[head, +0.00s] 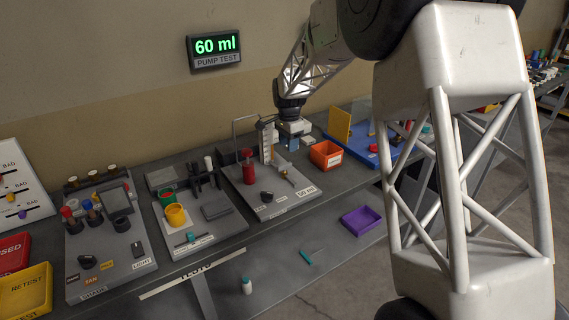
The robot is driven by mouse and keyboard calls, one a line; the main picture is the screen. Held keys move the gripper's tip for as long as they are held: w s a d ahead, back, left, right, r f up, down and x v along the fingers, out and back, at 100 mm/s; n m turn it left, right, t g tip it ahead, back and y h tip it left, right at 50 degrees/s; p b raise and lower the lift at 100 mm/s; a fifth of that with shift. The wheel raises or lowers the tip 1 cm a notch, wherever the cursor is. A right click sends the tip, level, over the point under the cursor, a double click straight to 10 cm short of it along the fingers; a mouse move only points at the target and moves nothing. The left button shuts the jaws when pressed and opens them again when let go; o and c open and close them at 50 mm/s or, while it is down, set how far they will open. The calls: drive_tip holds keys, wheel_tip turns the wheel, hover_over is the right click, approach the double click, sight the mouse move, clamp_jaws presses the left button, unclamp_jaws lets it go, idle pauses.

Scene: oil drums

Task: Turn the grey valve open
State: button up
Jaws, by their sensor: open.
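The pump test board (290,208) is a light grey plate in the middle of the bench. It carries a red cylinder (249,172), an upright graduated column (267,142), and a bent metal pipe. A small grey and brass fitting (287,176), which looks like the valve, sits low on the board right of the column; its setting is too small to tell. A dark knob (266,197) is at the board's front. My gripper (299,147) is open, pointing down behind and right of the column, above and apart from the fitting. Its fingertips are small and partly unclear.
A wall display (215,47) reads 60 ml, PUMP TEST. An orange bin (326,155) stands right of the board, with a blue station (375,150) beyond. A purple tray (362,220) lies lower in front. Left are a board with a yellow cup (176,215) and a dark-knobbed board (110,265).

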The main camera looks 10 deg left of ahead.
sight(284, 167)
drive_tip(key=shift+w+a+f, duration=0.45)
drive_tip(key=shift+a+f, duration=0.25)
drive_tip(key=shift+a, duration=0.15)
drive_tip(key=shift+f, duration=3.85)
clamp_jaws()
